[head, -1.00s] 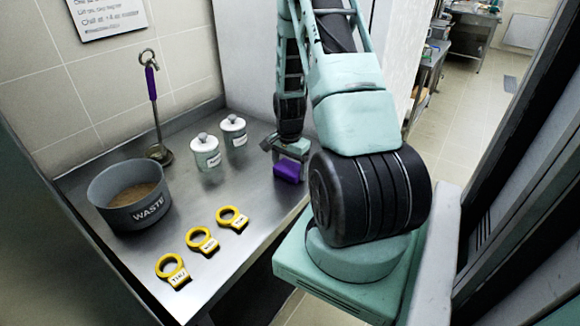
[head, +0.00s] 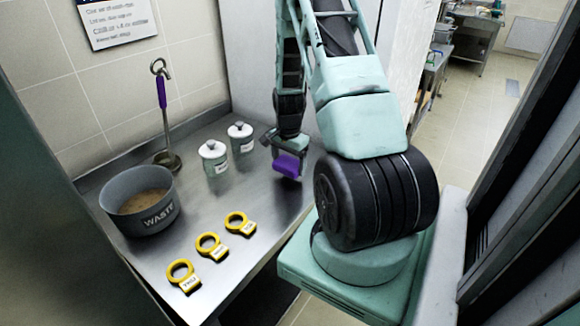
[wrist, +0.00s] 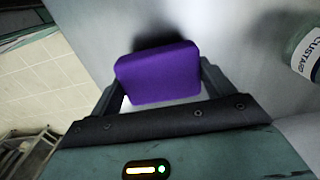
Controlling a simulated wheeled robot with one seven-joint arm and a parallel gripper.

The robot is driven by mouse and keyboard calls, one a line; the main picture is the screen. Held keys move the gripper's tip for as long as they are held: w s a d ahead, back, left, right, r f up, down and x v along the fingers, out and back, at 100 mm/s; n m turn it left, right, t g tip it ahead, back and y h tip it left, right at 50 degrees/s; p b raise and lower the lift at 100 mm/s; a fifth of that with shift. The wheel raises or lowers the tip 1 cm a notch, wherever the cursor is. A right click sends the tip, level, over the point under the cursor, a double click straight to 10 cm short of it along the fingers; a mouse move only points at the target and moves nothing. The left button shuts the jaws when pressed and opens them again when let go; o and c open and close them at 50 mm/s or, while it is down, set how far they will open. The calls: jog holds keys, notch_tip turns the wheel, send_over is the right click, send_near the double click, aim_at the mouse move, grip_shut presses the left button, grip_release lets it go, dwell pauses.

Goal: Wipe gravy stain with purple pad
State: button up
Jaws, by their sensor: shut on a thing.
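My gripper (head: 287,155) is shut on the purple pad (head: 288,166), at the right part of the steel counter, right of the two white-lidded jars. In the wrist view the pad (wrist: 158,72) sits between the two fingers and fills the gap, with a dark shadow on the grey surface beyond it. I cannot tell whether the pad touches the counter or hangs just above it. No gravy stain can be made out in either view; the pad and arm hide part of the counter.
A CUSTARD jar (wrist: 306,52) shows at the wrist view's right. A wall stands behind.

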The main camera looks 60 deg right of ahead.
jog(key=shift+w+r, duration=0.15)
jog(key=shift+r, duration=0.35)
jog(key=shift+r+p, duration=1.8)
jog(key=shift+r, duration=0.3)
